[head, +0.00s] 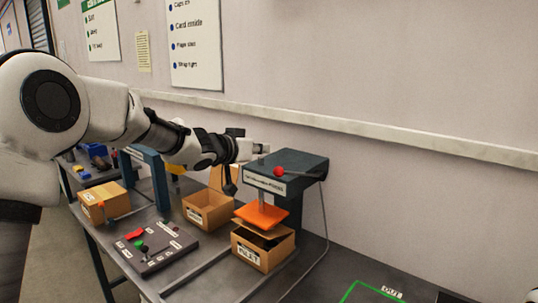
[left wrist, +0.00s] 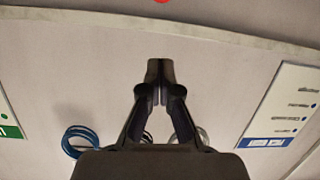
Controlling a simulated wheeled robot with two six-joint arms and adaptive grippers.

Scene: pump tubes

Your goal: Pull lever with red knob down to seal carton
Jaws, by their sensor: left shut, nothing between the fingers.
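The red knob (head: 278,171) shows on the dark press head (head: 305,165), near its front left top edge. A thin grey rod seems to run right from the knob. An orange plate (head: 262,214) hangs below the press head, over an open cardboard carton (head: 262,248). My left gripper (head: 264,148) is shut and empty, a little above and left of the knob, apart from it. In the left wrist view the shut fingertips (left wrist: 160,68) point at the wall, and the red knob (left wrist: 162,1) is cut off at the top edge. My right gripper is out of view.
A second open carton (head: 208,209) stands to the left, and a closed box (head: 103,203) farther left. A dark control panel (head: 155,248) with coloured buttons lies in front. A green outline (head: 370,292) marks the bench at right. The wall is close behind the press.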

